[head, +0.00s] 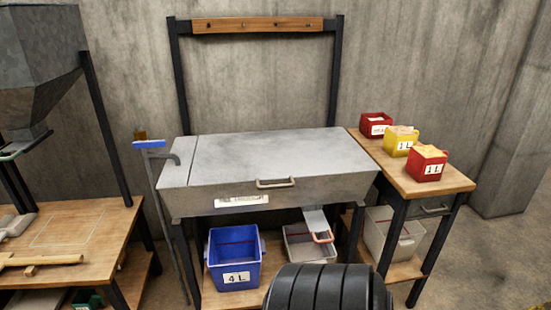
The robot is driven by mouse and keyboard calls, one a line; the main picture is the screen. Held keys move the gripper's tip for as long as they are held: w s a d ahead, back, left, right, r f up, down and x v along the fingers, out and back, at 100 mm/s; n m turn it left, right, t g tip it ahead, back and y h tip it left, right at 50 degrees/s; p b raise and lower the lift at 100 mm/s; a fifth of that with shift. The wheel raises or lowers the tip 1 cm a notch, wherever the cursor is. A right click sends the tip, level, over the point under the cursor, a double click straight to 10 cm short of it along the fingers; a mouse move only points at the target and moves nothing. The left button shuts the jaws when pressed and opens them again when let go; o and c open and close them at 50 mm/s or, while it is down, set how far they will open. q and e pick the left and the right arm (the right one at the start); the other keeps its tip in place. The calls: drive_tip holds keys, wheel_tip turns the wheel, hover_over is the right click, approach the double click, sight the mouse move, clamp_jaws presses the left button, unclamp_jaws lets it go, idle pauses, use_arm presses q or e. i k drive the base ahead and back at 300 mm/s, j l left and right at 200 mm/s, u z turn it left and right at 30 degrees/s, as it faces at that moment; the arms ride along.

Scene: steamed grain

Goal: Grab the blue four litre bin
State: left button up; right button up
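The blue bin (225,258) with a white "4 L" label stands upright on the low wooden shelf (262,296) under the grey metal steamer cabinet (262,158). It is below the left half of the cabinet, with its front facing me and clear of cover. Its open top shows and it has a lug on each side. I cannot make out any contents. Neither of my grippers shows in the head view, so nothing is seen touching the bin.
The cabinet's dark legs flank the shelf. A side table (440,182) at right holds red and yellow bins. A wooden workbench (95,215) is at left.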

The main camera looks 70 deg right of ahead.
sight(233, 254)
drive_tip(key=z, duration=1.95)
drive_tip(key=i+l, duration=0.15)
drive_tip(key=l+u, duration=0.05)
